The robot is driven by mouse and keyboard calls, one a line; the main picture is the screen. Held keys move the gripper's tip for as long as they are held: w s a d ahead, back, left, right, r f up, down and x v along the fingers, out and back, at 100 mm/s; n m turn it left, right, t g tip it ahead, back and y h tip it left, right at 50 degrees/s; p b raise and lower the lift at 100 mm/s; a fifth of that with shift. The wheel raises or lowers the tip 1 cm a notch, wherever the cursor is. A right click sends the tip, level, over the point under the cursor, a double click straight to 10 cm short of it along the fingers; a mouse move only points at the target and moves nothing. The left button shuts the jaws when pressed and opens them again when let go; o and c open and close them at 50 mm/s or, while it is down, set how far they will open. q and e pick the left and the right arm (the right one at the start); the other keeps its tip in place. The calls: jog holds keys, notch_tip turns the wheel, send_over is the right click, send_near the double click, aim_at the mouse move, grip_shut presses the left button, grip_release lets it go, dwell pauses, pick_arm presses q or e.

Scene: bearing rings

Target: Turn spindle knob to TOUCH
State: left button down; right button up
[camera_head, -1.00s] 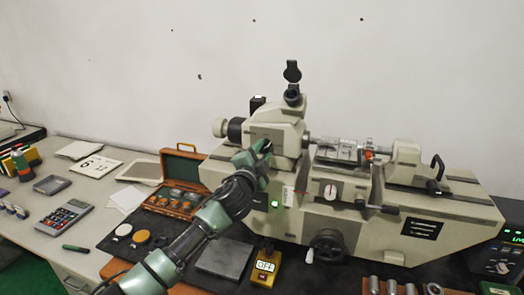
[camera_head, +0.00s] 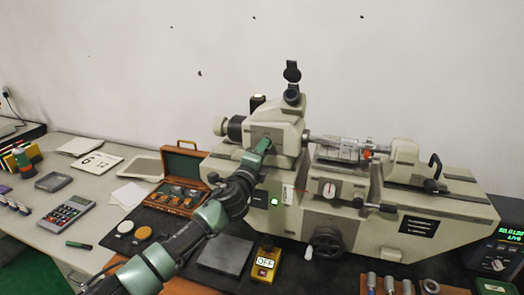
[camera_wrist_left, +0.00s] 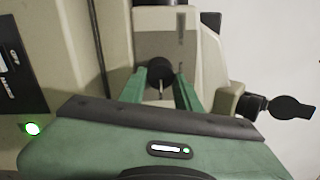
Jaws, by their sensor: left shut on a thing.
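The spindle knob (camera_wrist_left: 160,72) is a round black knob on the beige measuring machine (camera_head: 440,222). In the left wrist view it sits between the two green fingers of my left gripper (camera_wrist_left: 161,88), which are shut on it. A thin pale line shows just below the knob. In the head view my left gripper (camera_head: 258,148) reaches the machine's headstock and hides the knob. I cannot read a TOUCH mark in either view. My right gripper is not in view.
A yellow box reading OFF (camera_head: 265,263) stands in front of the machine, beside a grey plate (camera_head: 226,252). An open wooden case (camera_head: 180,188) lies left of the machine. A lit readout (camera_head: 507,243) stands at the right. A handwheel (camera_head: 326,242) projects from the machine's front.

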pick_arm(q)
jog(key=shift+f, duration=0.1)
dwell(0.3)
jog(key=c, duration=1)
grip_release()
jog(key=shift+b+v, duration=0.6)
jog(key=shift+v, duration=3.35)
